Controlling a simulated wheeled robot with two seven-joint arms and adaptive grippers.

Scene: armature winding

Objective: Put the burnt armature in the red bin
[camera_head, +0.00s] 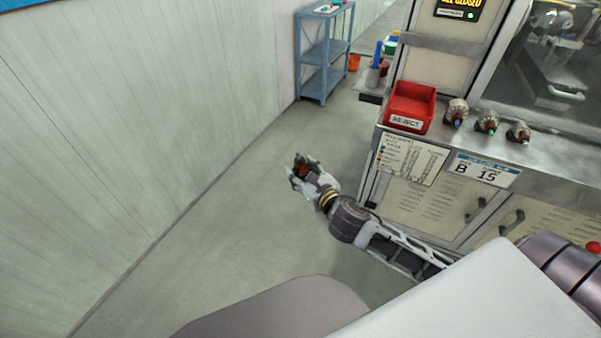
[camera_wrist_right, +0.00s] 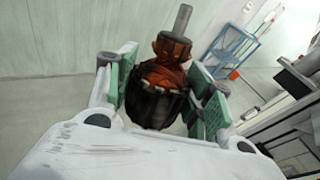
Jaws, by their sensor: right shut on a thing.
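My right gripper (camera_head: 302,170) is out over the open floor, left of the workbench. It is shut on the burnt armature (camera_wrist_right: 160,90), a dark, blackened body with brown-orange windings and a grey shaft. In the right wrist view the armature sits between the two green-padded fingers (camera_wrist_right: 163,92), shaft pointing up. In the head view only a small brownish part of it (camera_head: 302,171) shows between the fingers. The red bin (camera_head: 412,104), labelled REJECT, stands on the bench's left end, to the right of and apart from the gripper. My left gripper is not in view.
Several other armatures (camera_head: 487,122) stand in a row on the bench ledge (camera_head: 560,152), right of the bin. A blue shelf (camera_head: 323,60) stands at the back by the wall. The floor (camera_head: 215,245) between wall and bench is clear.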

